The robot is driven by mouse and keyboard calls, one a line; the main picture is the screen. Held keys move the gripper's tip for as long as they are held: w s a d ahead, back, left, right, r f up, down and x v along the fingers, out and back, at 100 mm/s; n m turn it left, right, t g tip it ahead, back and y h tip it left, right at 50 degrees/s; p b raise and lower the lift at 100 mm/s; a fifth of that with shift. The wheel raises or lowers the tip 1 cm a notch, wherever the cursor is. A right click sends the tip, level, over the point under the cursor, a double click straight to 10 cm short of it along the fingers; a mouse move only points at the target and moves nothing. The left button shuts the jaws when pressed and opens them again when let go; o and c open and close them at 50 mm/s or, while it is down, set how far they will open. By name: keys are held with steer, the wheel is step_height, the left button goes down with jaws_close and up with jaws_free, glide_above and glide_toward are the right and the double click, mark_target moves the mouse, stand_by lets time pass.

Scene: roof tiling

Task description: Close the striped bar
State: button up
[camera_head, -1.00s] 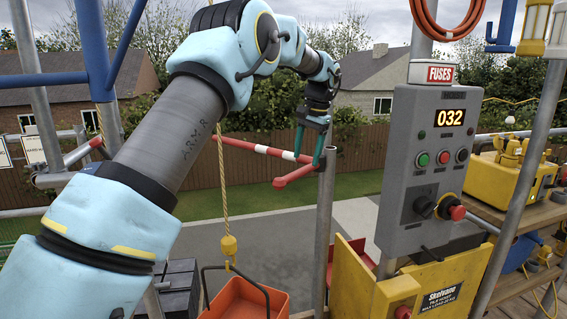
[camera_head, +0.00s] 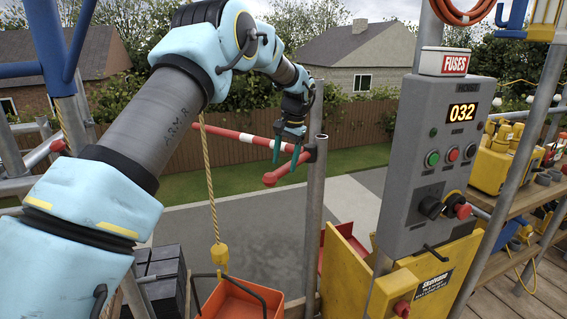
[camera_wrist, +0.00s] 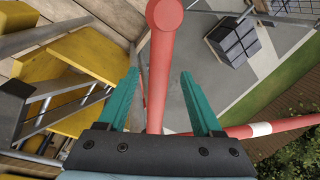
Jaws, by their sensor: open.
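The striped bar (camera_head: 243,137) is red with white bands and reaches out over the paved ground in the head view. Its plain red arm with a rounded end (camera_head: 272,179) sticks out near the grey post. The striped length also shows at the lower right of the wrist view (camera_wrist: 262,129). My gripper (camera_head: 285,158) has green fingers and is open at this red arm. In the wrist view, the red arm (camera_wrist: 158,85) runs between the two spread fingers, with a gap on each side. The rounded end lies beyond the fingertips.
A grey control box (camera_head: 435,165) showing 032 and a yellow panel (camera_head: 435,280) stand to the right. A grey post (camera_head: 315,220) rises close by the gripper. An orange bucket (camera_head: 240,300) hangs on a rope, beside dark stacked blocks (camera_head: 160,268).

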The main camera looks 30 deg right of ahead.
steer(key=shift+w+a+f, duration=0.1)
steer(key=shift+w+f, duration=0.1)
steer(key=shift+f, duration=1)
jaws_close()
steer(key=shift+r, duration=0.1)
stand_by(0.5)
